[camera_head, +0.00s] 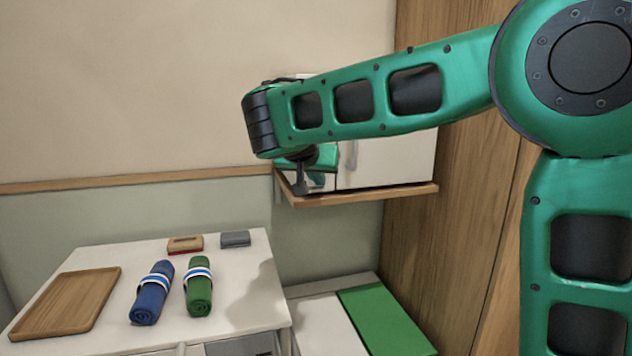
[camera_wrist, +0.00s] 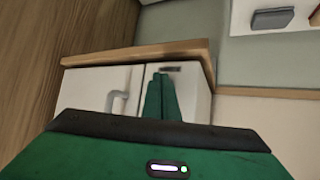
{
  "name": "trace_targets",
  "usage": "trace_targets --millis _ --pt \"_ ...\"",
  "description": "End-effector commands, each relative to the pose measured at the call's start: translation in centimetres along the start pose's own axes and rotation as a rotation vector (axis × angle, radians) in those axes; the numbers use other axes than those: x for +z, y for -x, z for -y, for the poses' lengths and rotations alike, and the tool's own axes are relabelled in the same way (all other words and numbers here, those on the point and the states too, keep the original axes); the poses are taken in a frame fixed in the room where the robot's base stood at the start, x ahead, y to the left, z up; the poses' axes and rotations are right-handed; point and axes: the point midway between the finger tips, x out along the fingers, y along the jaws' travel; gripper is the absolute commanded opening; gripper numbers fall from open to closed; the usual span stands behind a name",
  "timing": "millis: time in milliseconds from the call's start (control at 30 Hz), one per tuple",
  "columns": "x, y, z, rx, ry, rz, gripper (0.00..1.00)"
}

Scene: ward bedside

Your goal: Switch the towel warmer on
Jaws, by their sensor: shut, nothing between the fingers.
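The towel warmer, a white box (camera_head: 402,158), stands on a wooden wall shelf, partly hidden behind my arm in the head view. In the wrist view its white front (camera_wrist: 88,90) shows a seam and a grey curved handle (camera_wrist: 117,101). A small dark strip (camera_wrist: 170,69) shows on the front near the shelf side; I cannot tell if it is the switch. My gripper (camera_head: 300,185) is shut and empty, in front of the warmer's left part. In the wrist view its green fingers (camera_wrist: 162,92) point at that strip; contact cannot be told.
The wooden shelf (camera_head: 365,194) juts out under the warmer, close to my gripper. Below left, a white cabinet top (camera_head: 245,310) bears a wooden tray (camera_head: 68,303), a blue rolled towel (camera_head: 152,293), a green one (camera_head: 199,288) and two small blocks. A wood panel (camera_head: 440,230) stands right.

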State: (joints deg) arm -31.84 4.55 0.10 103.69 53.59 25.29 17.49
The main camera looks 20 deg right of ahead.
Motion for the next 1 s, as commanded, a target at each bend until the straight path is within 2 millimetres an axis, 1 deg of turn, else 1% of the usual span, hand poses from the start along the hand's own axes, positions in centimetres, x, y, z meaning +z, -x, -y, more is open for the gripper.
trace_targets --millis 567,1000 --pt "-0.12 -0.15 0.12 0.0 0.0 0.0 0.0" --pt "0.48 0.64 -0.47 0.0 0.0 0.0 0.0"
